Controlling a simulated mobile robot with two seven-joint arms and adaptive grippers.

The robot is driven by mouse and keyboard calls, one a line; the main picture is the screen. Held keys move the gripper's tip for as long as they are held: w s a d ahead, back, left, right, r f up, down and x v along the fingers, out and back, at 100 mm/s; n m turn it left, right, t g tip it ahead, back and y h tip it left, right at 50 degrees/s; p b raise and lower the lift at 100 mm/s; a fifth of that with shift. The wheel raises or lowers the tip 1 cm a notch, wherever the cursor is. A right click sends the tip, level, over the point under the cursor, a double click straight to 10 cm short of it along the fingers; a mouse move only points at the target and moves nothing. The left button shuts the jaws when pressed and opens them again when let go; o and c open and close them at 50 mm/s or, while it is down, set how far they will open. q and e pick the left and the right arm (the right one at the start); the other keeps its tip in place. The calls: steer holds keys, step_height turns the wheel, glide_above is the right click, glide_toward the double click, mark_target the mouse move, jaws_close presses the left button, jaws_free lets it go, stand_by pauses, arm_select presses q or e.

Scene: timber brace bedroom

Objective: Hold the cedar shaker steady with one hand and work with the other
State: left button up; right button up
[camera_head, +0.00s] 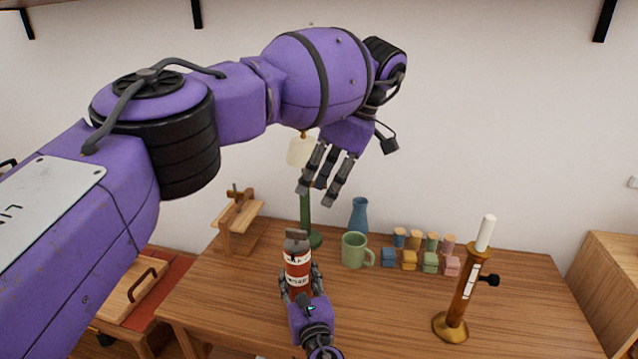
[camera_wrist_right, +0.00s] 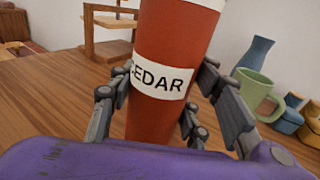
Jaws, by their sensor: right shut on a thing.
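The cedar shaker (camera_head: 297,272) is a red-brown cylinder with a white label and a dark grey top. It stands upright near the front middle of the wooden table.
A green mug (camera_head: 354,250) and a blue vase (camera_head: 358,216) stand right of the shaker. Several small coloured jars (camera_head: 430,262) are behind. A brass candlestick (camera_head: 460,300) stands at right, a wooden stand (camera_head: 238,222) at left. The table's (camera_head: 385,320) front middle is clear.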

steer(key=o, duration=1.4)
steer(key=shift+c, duration=0.2)
steer(key=shift+s, duration=0.1)
